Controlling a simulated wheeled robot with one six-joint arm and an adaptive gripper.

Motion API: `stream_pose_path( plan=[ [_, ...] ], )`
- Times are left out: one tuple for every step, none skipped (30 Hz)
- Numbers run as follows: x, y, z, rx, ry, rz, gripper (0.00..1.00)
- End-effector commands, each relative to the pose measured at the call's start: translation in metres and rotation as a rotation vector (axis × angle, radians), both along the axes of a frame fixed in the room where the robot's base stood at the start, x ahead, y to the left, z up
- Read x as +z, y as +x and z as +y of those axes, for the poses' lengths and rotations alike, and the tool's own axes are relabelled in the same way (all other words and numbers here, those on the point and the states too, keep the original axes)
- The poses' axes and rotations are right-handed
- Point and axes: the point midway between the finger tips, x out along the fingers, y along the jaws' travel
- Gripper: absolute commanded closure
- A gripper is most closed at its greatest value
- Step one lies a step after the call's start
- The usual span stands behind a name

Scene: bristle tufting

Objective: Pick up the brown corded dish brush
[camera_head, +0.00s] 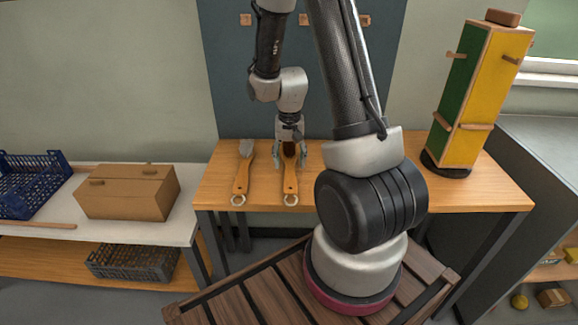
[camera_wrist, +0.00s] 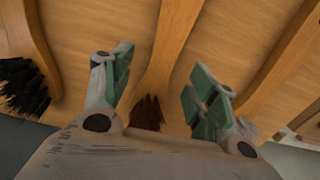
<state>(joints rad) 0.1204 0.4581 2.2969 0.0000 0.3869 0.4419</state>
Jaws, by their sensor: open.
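The brown dish brush (camera_head: 290,184) lies on the wooden worktop, its orange-brown handle toward me and a pale loop at the handle's end. My gripper (camera_head: 290,161) is over its head end, pointing down, with fingers apart on either side. In the wrist view, the brush's dark brown bristles (camera_wrist: 149,112) and neck show between the open fingers of my gripper (camera_wrist: 160,62). The fingers appear clear of the brush, and I cannot tell their exact height above it. The far end of the bristles is hidden by the gripper body.
A similar brush with grey bristles (camera_head: 241,178) lies close to the left. A black-bristled brush (camera_wrist: 25,88) shows in the wrist view. A green and yellow tower (camera_head: 475,95) stands right on the worktop (camera_head: 455,190). A cardboard box (camera_head: 130,195) sits on the left bench.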

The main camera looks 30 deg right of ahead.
Motion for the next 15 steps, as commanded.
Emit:
stream_pose_path(
  plan=[
    [-0.0066, -0.0004, 0.0004, 0.001, 0.000, 0.002, 0.41],
    [-0.0091, -0.0002, 0.0004, 0.001, 0.000, 0.001, 0.41],
    [-0.0112, -0.0002, 0.0003, 0.001, 0.001, 0.001, 0.41],
    [-0.0122, -0.0002, 0.0003, 0.001, 0.000, 0.000, 0.41],
    [-0.0127, 0.0000, 0.0004, 0.001, 0.000, 0.000, 0.41],
    [-0.0129, 0.0001, 0.0003, 0.001, 0.000, 0.000, 0.41],
    [-0.0128, 0.0002, 0.0003, 0.001, -0.001, -0.001, 0.41],
    [-0.0127, 0.0002, 0.0003, 0.001, -0.001, -0.001, 0.41],
    [-0.0126, 0.0002, 0.0003, 0.001, -0.001, -0.001, 0.41],
    [-0.0126, 0.0001, 0.0003, 0.001, -0.001, -0.001, 0.41],
    [-0.0126, 0.0001, 0.0004, 0.001, -0.001, -0.001, 0.45],
    [-0.0126, 0.0001, 0.0004, 0.001, -0.001, -0.001, 0.52],
    [-0.0125, 0.0001, 0.0004, 0.001, -0.001, -0.001, 0.58],
    [-0.0125, 0.0001, 0.0004, 0.001, -0.001, -0.001, 0.63],
    [-0.0125, 0.0001, 0.0004, 0.001, 0.000, 0.000, 0.70]
  ],
)
